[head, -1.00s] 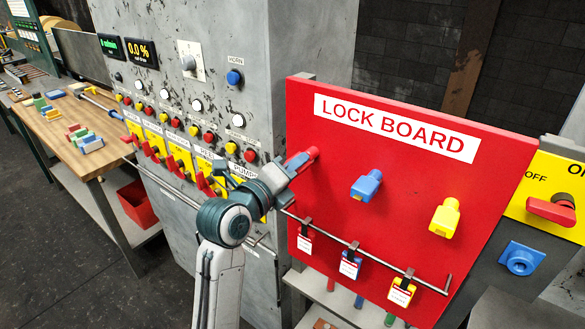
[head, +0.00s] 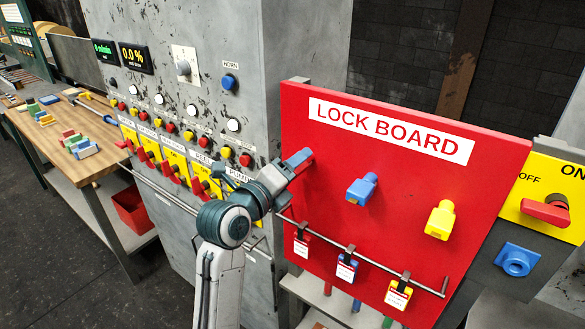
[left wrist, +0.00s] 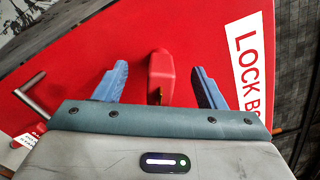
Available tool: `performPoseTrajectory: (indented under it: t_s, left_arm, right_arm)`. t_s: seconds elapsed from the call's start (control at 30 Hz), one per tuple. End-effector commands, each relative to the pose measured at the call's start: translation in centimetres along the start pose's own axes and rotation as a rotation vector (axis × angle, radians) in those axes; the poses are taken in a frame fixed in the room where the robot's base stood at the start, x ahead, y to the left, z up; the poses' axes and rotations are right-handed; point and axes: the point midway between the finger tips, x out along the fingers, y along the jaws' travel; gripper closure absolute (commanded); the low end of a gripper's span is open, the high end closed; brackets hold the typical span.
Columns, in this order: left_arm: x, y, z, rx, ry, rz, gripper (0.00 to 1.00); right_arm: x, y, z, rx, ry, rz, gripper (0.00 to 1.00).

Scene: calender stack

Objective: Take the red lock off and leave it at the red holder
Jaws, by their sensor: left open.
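The red lock (left wrist: 162,72) shows in the left wrist view, sticking out from the red lock board (left wrist: 215,30). My left gripper (left wrist: 162,88) is open, with one blue finger on each side of the lock and a visible gap to each. In the head view my left gripper (head: 302,157) is at the upper left of the lock board (head: 400,205), and its fingers hide most of the red lock. I cannot single out a red holder in these views. My right gripper is not in view.
A blue lock (head: 362,188) and a yellow lock (head: 440,220) stick out to the right on the board. Below, a metal rail (head: 375,262) carries red, blue and yellow tags. A yellow OFF/ON panel with a red handle (head: 547,209) and a blue socket (head: 517,259) stand at the right.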

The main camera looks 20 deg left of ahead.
Motion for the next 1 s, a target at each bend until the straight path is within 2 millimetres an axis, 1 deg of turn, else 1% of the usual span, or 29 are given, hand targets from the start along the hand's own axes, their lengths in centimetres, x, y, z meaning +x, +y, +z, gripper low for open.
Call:
performPoseTrajectory:
  t_s: [0.5, 1.0]
  left_arm:
    - [-0.1, 0.0, 0.0, 0.001, 0.0, 0.0, 0.35]
    - [-3.5, 0.0, 0.0, 0.001, -0.001, 0.0, 0.35]
  right_arm:
    - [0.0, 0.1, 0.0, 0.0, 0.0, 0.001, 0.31]
    - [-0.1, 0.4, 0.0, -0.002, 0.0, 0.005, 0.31]
